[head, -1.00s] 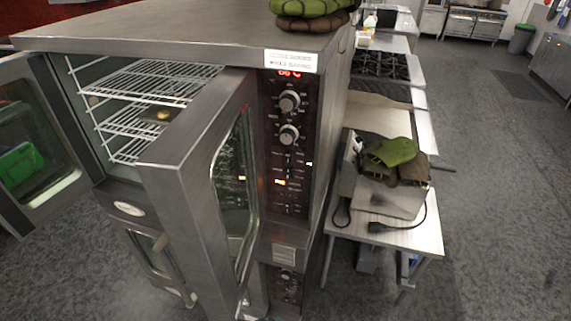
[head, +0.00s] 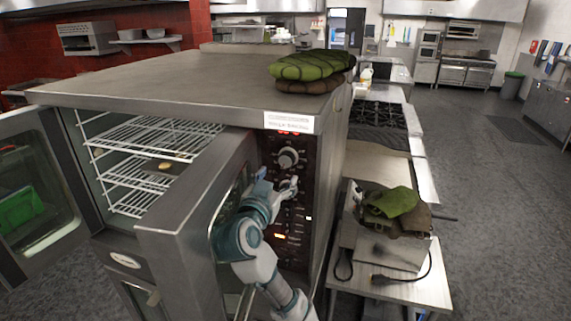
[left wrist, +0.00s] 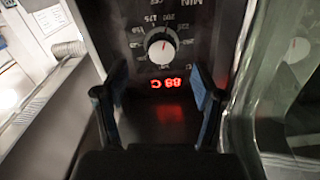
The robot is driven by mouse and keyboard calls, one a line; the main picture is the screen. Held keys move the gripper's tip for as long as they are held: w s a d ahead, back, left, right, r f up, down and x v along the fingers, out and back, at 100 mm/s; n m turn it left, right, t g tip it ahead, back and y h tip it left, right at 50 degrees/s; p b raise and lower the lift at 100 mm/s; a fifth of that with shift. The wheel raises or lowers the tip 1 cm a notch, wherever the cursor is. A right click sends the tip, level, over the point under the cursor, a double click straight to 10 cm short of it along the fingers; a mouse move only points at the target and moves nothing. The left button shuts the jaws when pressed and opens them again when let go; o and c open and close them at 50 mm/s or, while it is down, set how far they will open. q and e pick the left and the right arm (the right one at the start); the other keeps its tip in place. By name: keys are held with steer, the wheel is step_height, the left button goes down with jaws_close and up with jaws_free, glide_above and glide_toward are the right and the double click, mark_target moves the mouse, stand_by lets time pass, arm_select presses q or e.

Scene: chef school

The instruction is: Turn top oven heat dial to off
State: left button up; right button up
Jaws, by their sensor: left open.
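The top oven heat dial (head: 288,158) is a round silver knob on the oven's dark control panel, just under a red display (head: 289,132). In the left wrist view the picture is upside down; a dial (left wrist: 161,47) with a white face and number marks sits above the red digits (left wrist: 166,83). My left gripper (head: 276,181) is in front of the panel, just below the top dial, and partly hides the lower dial area. In the left wrist view its two dark fingers (left wrist: 158,88) are spread apart with nothing between them, apart from the dial. My right gripper is not in view.
The oven door (head: 190,205) stands open left of the panel, close to my left arm. Wire racks (head: 150,140) show inside. Green and brown mitts (head: 310,68) lie on the oven top (head: 170,80). A steel table (head: 415,290) with more mitts (head: 395,205) stands right.

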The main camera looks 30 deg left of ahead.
mark_target(286, 162)
arm_select(q)
steer(key=x, duration=0.2)
steer(key=p+x, duration=0.1)
steer(key=x, duration=0.1)
steer(key=r+p+x, duration=0.1)
steer(key=x, duration=0.1)
steer(key=shift+w, duration=0.2)
steer(key=shift+w+a, duration=0.2)
steer(key=shift+w, duration=0.3)
steer(key=shift+f, duration=0.1)
steer(key=shift+c, duration=0.3)
steer(key=c, duration=1.1)
